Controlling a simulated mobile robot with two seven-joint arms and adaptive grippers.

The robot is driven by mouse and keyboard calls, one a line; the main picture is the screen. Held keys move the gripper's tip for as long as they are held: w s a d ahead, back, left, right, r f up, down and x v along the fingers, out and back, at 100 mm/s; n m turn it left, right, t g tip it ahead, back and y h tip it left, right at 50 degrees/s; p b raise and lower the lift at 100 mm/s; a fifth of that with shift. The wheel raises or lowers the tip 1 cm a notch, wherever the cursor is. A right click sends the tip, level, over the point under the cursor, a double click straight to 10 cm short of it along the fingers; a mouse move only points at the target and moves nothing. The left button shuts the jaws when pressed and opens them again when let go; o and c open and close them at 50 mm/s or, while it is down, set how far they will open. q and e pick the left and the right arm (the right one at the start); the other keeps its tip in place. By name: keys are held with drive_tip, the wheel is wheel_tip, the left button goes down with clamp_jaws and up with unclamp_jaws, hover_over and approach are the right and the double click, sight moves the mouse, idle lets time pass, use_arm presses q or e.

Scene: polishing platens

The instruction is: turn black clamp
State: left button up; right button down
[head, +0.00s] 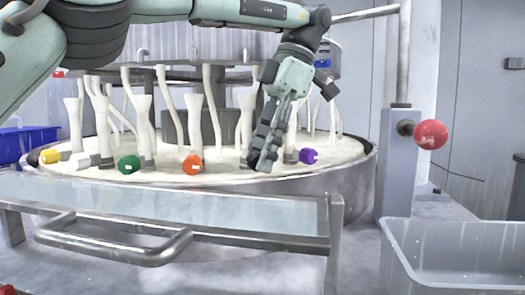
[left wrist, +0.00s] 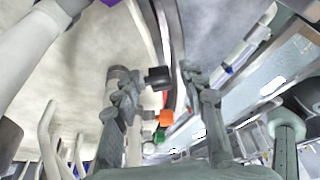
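The black clamp (left wrist: 158,78) shows in the left wrist view as a small dark knob at the platen's rim. It lies between the two spread fingers of my left gripper (left wrist: 158,85), nearer the left finger, and whether they touch it I cannot tell. In the head view my left gripper (head: 263,162) points down at the platen's front edge, between the orange clamp (head: 193,165) and the purple clamp (head: 308,156). It hides the black clamp there. My right gripper is not in view.
The round platen (head: 330,185) also carries a green clamp (head: 128,165), a yellow clamp (head: 50,156) and several white upright tubes. A table with a metal handle (head: 120,250) stands in front. A red ball knob (head: 431,134) on a post and a grey bin (head: 455,235) are at right.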

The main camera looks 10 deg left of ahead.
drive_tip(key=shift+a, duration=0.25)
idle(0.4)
